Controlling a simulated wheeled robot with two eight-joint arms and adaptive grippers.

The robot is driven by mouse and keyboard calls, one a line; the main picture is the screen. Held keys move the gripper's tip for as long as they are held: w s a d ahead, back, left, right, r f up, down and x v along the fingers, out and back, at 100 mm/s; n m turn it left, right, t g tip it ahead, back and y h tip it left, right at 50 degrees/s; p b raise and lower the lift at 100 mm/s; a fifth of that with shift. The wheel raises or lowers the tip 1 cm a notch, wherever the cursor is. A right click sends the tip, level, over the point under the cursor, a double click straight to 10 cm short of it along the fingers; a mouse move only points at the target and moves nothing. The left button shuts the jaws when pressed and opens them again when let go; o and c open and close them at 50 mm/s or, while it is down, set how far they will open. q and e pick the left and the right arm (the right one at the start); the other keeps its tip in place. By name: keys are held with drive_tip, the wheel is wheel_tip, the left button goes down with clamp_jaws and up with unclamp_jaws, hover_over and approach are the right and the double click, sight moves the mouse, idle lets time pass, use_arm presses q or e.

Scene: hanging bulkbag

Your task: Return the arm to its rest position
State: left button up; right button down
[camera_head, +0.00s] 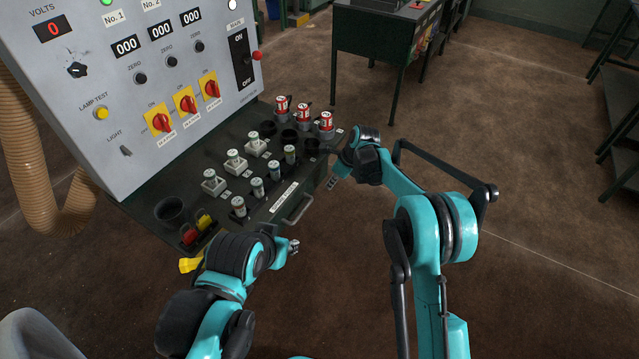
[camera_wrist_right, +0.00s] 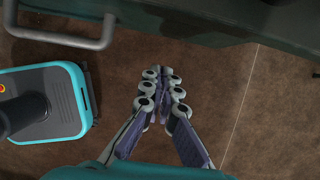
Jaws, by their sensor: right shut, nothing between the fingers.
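My right arm (camera_head: 425,225) is teal and black and bends at the elbow over open floor, right of the console. Its gripper (camera_head: 333,183) points down beside the console shelf's right front corner. In the right wrist view the right gripper (camera_wrist_right: 162,78) is shut and empty, its fingertips together over brown floor. My left arm (camera_head: 225,280) comes in at the bottom. Its gripper (camera_head: 292,246) shows small in front of the shelf, and its fingers are too small to read.
The grey control panel (camera_head: 130,75) has a dark shelf (camera_head: 285,205) with several sockets, plugs and a handle (camera_head: 298,208). The shelf edge also crosses the top of the wrist view (camera_wrist_right: 215,25). A dark table (camera_head: 375,40) stands behind. The floor (camera_head: 540,200) at right is clear.

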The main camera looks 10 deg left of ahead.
drive_tip(key=w+p+v, duration=0.1)
drive_tip(key=p+v, duration=0.1)
drive_tip(key=v, duration=0.7)
drive_tip(key=shift+s, duration=0.35)
